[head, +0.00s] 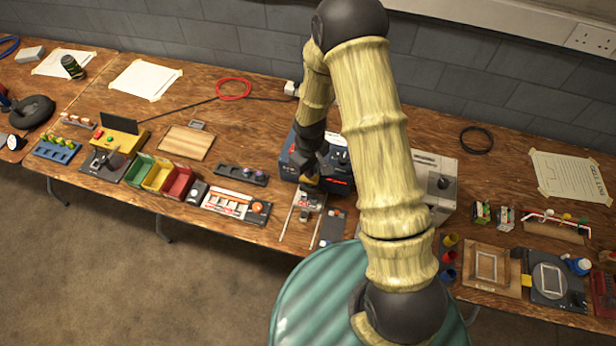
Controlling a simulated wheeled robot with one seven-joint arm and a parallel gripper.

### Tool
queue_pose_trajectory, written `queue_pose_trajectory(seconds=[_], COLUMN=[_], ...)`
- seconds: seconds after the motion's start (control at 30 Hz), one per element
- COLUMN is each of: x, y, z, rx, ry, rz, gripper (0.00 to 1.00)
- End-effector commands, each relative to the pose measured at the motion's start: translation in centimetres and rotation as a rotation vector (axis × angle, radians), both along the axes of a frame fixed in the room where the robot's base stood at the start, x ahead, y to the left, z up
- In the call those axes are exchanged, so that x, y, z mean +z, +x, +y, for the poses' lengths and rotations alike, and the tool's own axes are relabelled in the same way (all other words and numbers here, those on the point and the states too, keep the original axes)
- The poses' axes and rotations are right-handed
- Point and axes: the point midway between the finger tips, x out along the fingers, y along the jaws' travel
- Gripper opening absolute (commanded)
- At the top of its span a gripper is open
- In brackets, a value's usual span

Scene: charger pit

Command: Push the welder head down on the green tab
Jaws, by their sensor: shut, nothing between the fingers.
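My arm crosses the middle of the head view and my gripper (306,178) points down at the front of a dark boxy machine (339,172) with red marks. The machine looks like the welder, but my arm hides much of it. My gripper is shut and empty. Just in front of it lies a small fixture (303,213) with two pale rails and a dark block. I cannot make out the welder head or a green tab clearly, nor whether my gripper touches anything.
Left of the gripper are a dark knob strip (240,175), a white board with orange parts (228,203) and coloured bins (157,177). To the right stands a grey box (440,180).

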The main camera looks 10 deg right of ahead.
Motion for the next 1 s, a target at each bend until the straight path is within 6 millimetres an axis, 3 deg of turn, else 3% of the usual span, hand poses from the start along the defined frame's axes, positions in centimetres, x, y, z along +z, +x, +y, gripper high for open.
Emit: queue_pose_trajectory(seconds=[0.6,1.0], x=[3.7,3.8], y=[0.0,0.0], z=[0.0,0.0], rx=[0.001,0.0], ry=[0.0,0.001], rz=[-0.002,-0.001], gripper=[0.0,0.0])
